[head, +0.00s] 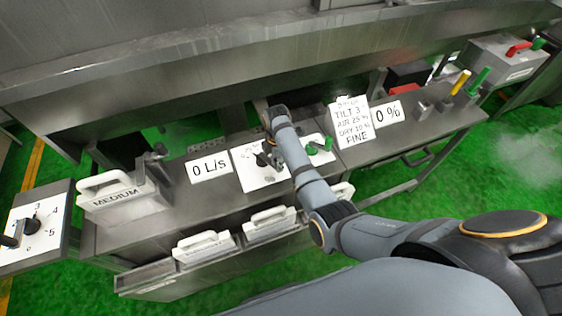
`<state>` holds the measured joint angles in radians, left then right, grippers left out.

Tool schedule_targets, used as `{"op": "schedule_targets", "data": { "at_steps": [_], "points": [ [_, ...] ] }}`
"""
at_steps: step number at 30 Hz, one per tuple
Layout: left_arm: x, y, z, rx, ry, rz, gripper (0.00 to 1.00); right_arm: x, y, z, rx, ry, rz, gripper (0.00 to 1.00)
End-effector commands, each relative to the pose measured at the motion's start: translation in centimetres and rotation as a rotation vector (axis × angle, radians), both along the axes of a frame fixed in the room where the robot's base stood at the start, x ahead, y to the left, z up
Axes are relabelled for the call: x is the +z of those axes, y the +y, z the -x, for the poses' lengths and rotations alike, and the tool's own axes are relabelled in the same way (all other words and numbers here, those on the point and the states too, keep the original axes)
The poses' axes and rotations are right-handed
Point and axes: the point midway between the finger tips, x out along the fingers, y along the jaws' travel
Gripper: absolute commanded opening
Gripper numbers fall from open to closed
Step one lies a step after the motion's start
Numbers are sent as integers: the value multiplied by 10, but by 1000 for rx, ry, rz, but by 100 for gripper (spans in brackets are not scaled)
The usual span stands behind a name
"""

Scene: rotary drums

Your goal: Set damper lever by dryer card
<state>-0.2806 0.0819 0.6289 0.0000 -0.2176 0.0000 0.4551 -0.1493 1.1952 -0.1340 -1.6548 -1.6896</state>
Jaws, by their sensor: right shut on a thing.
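The dryer card (352,121) is white and stands on the bench; it reads TILT 3, AIR 25 %, what looks like DRY 10 M, and FINE. A display (388,112) beside it shows 0 %. My right arm reaches over the bench to a white control panel (251,178). My right gripper (267,157) is dark and small there, shut on a dark control that it mostly hides. I cannot tell which lever is the damper lever. A yellow lever (460,83) and a green lever (479,80) stand at the bench's right end. My left gripper is not in view.
A 0 L/s display (209,166) is left of the panel. Green knobs (319,146) sit right of my forearm. A MEDIUM plate (117,201) and a numbered dial panel (35,226) are at left. White-handled plates (205,246) hang in front. A steel beam crosses behind.

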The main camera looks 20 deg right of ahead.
Motion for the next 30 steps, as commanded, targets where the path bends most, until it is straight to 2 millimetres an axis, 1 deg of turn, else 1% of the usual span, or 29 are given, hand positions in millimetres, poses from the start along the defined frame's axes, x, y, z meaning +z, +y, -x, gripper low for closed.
{"op": "schedule_targets", "data": {
  "at_steps": [1,3,6,8,12,15,16,17,20,24,27,30],
  "points": [
    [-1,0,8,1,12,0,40,0,0,0,-1,-1,0,27],
    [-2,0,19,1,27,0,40,0,0,0,0,-1,0,37],
    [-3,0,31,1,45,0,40,0,-1,0,0,-1,0,48],
    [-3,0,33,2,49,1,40,0,-1,0,0,-1,0,48],
    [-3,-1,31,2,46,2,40,0,-1,0,0,-1,0,48],
    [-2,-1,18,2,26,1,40,2,-1,0,0,-2,1,48],
    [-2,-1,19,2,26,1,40,5,-1,0,0,-2,0,48],
    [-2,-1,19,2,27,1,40,8,0,-1,0,-3,-1,48],
    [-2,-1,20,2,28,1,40,27,0,-1,0,-6,-1,48],
    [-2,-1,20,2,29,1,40,63,0,-1,1,-7,0,48],
    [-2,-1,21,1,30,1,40,86,0,-1,0,-5,-1,48],
    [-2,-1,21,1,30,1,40,104,0,-1,0,-5,-1,48]
  ]
}}
